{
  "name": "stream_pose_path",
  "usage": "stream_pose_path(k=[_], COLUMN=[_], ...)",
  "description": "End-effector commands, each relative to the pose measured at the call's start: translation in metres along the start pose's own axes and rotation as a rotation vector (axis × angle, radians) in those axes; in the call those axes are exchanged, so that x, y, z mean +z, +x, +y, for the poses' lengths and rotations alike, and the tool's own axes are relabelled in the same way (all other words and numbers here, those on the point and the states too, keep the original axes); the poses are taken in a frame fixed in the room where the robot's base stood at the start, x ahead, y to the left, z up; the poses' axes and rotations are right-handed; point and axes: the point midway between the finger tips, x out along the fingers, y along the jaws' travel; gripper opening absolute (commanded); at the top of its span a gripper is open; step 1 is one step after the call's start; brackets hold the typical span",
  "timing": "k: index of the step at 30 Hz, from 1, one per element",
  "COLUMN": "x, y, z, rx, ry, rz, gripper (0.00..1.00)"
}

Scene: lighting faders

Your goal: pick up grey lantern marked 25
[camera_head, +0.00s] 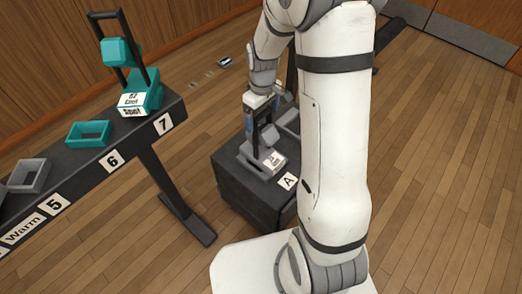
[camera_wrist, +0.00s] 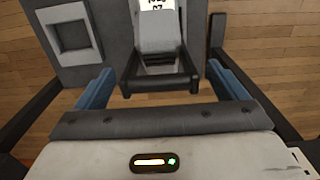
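A grey lantern (camera_head: 264,157) with a black upright handle and a white label stands on a dark box marked A. Its label is too small to read surely. In the wrist view the lantern (camera_wrist: 160,32) is centred ahead, its label cut by the top edge and upside down. My gripper (camera_head: 261,108) is at the top of the handle in the head view. In the wrist view my gripper's blue fingers (camera_wrist: 162,72) are spread on either side of the handle's black top bar (camera_wrist: 160,86), with small gaps. The gripper looks open and holds nothing.
A grey empty frame (camera_wrist: 74,36) lies beside the lantern on the box (camera_head: 245,190). At left, a dark rail (camera_head: 85,160) with numbered places bears a teal lantern (camera_head: 140,97), a teal empty frame (camera_head: 88,133) and a grey frame (camera_head: 28,176). Wooden floor lies between.

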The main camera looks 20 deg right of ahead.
Motion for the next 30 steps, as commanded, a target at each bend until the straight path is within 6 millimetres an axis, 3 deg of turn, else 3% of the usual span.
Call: stream_pose_path(k=[30], x=[-0.0005], y=[-0.0003], z=[-0.001], rx=[0.0], ry=[-0.002], rz=[0.0], gripper=[0.08])
